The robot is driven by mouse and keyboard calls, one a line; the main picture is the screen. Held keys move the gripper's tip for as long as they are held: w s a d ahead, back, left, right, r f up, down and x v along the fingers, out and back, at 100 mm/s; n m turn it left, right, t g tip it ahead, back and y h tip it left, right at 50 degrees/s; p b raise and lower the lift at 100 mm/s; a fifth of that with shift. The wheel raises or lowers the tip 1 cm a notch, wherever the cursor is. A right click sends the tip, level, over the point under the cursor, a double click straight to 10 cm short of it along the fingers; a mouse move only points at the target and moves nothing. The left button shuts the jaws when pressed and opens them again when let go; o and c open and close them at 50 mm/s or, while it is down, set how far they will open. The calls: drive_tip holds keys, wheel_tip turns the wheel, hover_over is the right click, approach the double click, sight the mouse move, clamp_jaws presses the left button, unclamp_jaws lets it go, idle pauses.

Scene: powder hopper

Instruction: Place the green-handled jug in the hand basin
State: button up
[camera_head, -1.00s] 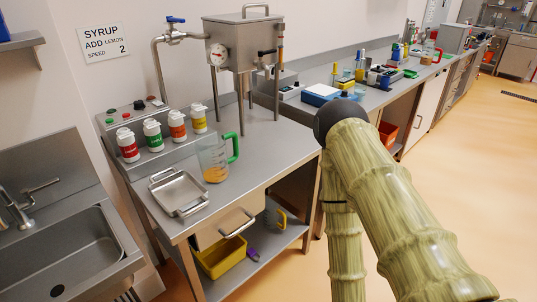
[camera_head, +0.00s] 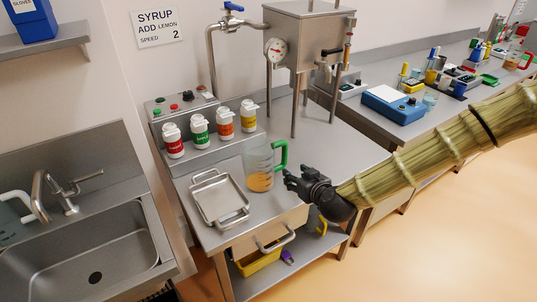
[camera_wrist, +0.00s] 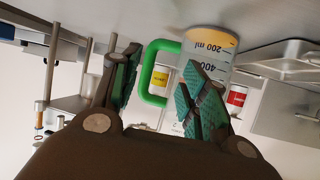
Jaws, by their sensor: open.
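The green-handled jug (camera_head: 260,166) stands upright on the steel bench, with some orange-yellow contents at its bottom. Its green handle (camera_head: 281,155) faces right, toward my gripper. My gripper (camera_head: 290,177) is open just right of the handle. In the wrist view, which is upside down, the jug (camera_wrist: 210,62) and green handle (camera_wrist: 150,72) appear beyond my two fingers (camera_wrist: 160,88); the handle shows between them, and I cannot tell whether they touch it. The hand basin (camera_head: 95,262) is at the lower left, and its bottom with a dark drain is bare.
A steel tray (camera_head: 219,199) lies left of the jug. Several capped bottles (camera_head: 198,131) stand behind on a ledge. The steel hopper (camera_head: 303,45) stands on legs behind the jug. The tap (camera_head: 68,196) rises behind the basin. Another jug (camera_head: 12,222) shows at the left edge.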

sight(286, 155)
drive_tip(key=shift+t, duration=0.3)
drive_tip(key=w, duration=0.2)
drive_tip(key=w+a+p, duration=0.1)
drive_tip(key=w, duration=0.3)
drive_tip(key=shift+w+a+r, duration=0.2)
drive_tip(key=shift+w+a, duration=0.05)
drive_tip(key=shift+a, duration=0.1)
drive_tip(key=shift+w+a+p, duration=0.35)
drive_tip(key=shift+w+p, duration=0.15)
drive_tip(key=shift+p, duration=0.1)
drive_tip(key=shift+p+x, duration=0.75)
drive_tip(key=shift+x, duration=0.4)
drive_tip(key=shift+p+x, duration=0.3)
drive_tip(key=shift+x, duration=0.9)
drive_tip(key=shift+d+r, duration=0.1)
drive_tip(key=shift+c, duration=0.2)
clamp_jaws()
